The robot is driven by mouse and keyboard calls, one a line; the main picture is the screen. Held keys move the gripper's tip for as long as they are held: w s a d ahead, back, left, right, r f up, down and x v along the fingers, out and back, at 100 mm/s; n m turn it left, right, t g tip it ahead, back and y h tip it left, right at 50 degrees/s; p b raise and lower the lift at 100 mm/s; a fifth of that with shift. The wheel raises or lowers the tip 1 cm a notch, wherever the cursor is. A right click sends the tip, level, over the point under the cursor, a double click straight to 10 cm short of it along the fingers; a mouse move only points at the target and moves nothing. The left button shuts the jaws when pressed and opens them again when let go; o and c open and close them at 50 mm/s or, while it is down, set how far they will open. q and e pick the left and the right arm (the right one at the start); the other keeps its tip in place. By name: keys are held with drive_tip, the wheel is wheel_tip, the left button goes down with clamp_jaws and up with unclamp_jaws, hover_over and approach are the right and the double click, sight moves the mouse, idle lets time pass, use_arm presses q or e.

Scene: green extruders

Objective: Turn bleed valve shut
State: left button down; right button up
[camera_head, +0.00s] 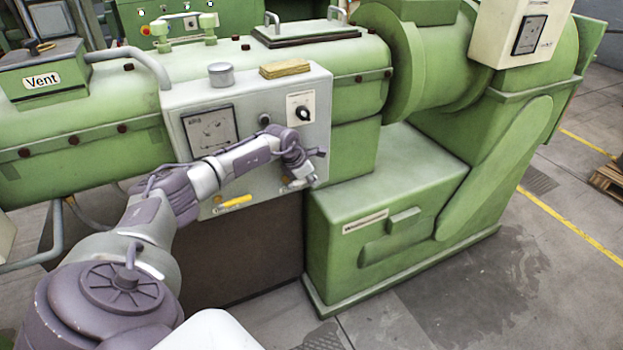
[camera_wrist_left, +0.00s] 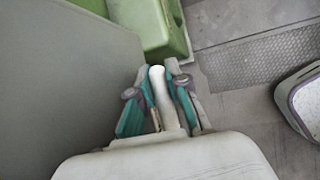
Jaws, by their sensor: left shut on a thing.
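My left gripper (camera_head: 302,179) is at the lower right part of the grey control panel (camera_head: 262,98) on the green extruder. It points down along the panel face. In the left wrist view, a white rounded lever (camera_wrist_left: 158,84), which looks like the bleed valve's handle, stands between the two fingers of the left gripper (camera_wrist_left: 158,100). The gripper is shut on this handle. In the head view the valve is mostly hidden by the gripper, and its exact turn cannot be told. My right gripper is in neither view.
The panel also carries a square gauge (camera_head: 209,129), a black rotary knob (camera_head: 303,113) and a yellow handle or label (camera_head: 233,201). A grey cylinder (camera_head: 221,74) and a yellow block (camera_head: 285,68) sit on top. The green lower housing (camera_head: 392,190) stands right of the panel.

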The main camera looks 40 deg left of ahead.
use_arm(q)
drive_tip(key=c, duration=1.4)
unclamp_jaws()
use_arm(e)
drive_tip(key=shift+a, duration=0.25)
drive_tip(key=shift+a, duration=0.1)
use_arm(q)
drive_tip(key=shift+s+a+r, duration=0.1)
drive_tip(key=shift+s+r, duration=0.05)
drive_tip(key=shift+r, duration=0.2)
drive_tip(key=v, duration=1.1)
drive_tip(key=shift+s, duration=0.1)
